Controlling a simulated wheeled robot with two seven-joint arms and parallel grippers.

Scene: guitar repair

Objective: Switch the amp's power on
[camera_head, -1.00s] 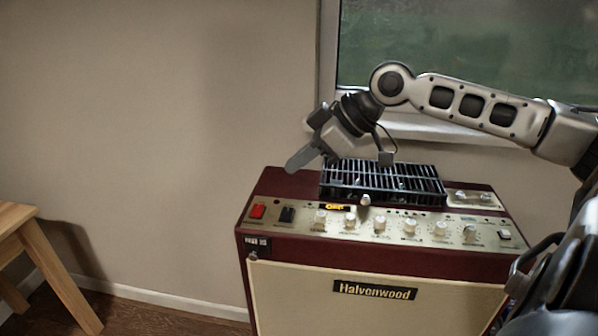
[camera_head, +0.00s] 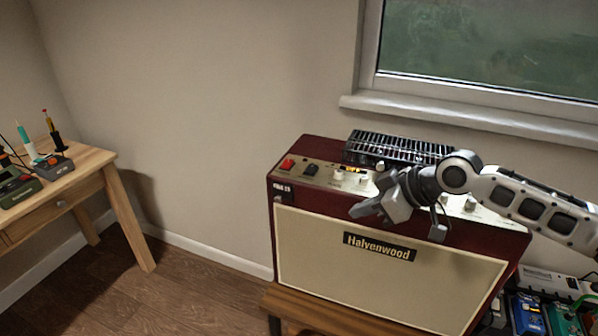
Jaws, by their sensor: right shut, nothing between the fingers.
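The amp (camera_head: 385,262) is a dark red cabinet with a cream front and a "Halvenwood" plate. A red switch (camera_head: 287,164) and a black switch (camera_head: 311,170) sit at the left end of its cream control panel (camera_head: 328,176). My right gripper (camera_head: 362,211) is shut and empty, in front of the panel's middle and to the right of both switches. It hides part of the panel and several knobs; some white knobs (camera_head: 339,175) show beside it. My left gripper is not in view.
The amp stands on a wooden stand (camera_head: 330,310). A wooden table (camera_head: 88,165) with tools is at left. Colored pedals (camera_head: 527,315) are at lower right. The floor between table and amp is clear.

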